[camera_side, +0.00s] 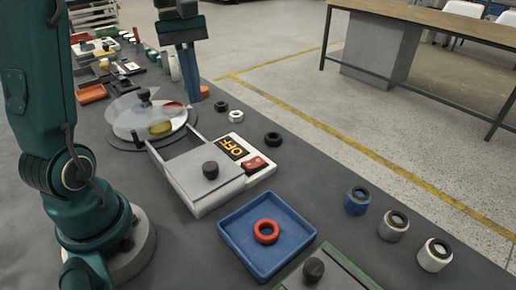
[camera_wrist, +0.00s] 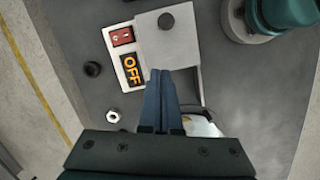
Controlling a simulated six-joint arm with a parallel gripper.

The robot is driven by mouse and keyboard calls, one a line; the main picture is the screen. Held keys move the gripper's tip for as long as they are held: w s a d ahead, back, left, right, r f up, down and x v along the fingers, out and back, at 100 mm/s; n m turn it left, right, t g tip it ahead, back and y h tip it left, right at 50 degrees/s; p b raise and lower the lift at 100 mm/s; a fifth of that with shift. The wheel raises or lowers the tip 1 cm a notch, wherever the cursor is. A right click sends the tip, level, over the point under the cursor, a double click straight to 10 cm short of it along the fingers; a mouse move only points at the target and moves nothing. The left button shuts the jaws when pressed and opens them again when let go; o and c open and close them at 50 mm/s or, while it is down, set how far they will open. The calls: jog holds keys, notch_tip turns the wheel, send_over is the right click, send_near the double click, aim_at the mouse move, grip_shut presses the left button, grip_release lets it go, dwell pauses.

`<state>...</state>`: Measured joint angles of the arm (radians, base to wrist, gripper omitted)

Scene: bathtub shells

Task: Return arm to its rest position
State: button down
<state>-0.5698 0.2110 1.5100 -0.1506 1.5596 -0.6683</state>
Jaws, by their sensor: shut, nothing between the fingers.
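My gripper (camera_wrist: 161,76) is shut and empty, its two blue fingers side by side in the wrist view. In the side view my gripper (camera_side: 190,98) hangs over the far part of the dark bench, beyond the grey box and beside the round dish. A switch panel (camera_side: 250,160) with a red rocker and a lit "OFF" display stands against the box; the panel (camera_wrist: 128,62) also shows in the wrist view.
A blue tray (camera_side: 236,240) holds a red ring (camera_side: 266,232). A round dish with a clear cover (camera_side: 133,113) holds a yellow item. A white ring (camera_side: 236,116) and black rings lie behind the panel. Several ring-topped cups (camera_side: 393,227) stand at right. Trays and small parts fill the far bench.

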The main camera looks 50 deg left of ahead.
jog(key=s+d+f+m+t+y, duration=0.2)
jog(key=s+d+m+t, duration=0.4)
jog(key=m, duration=0.8)
jog(key=s+d, duration=0.2)
jog(key=d, duration=0.2)
jog(key=shift+d+f, duration=0.3)
jog(key=shift+d, duration=0.05)
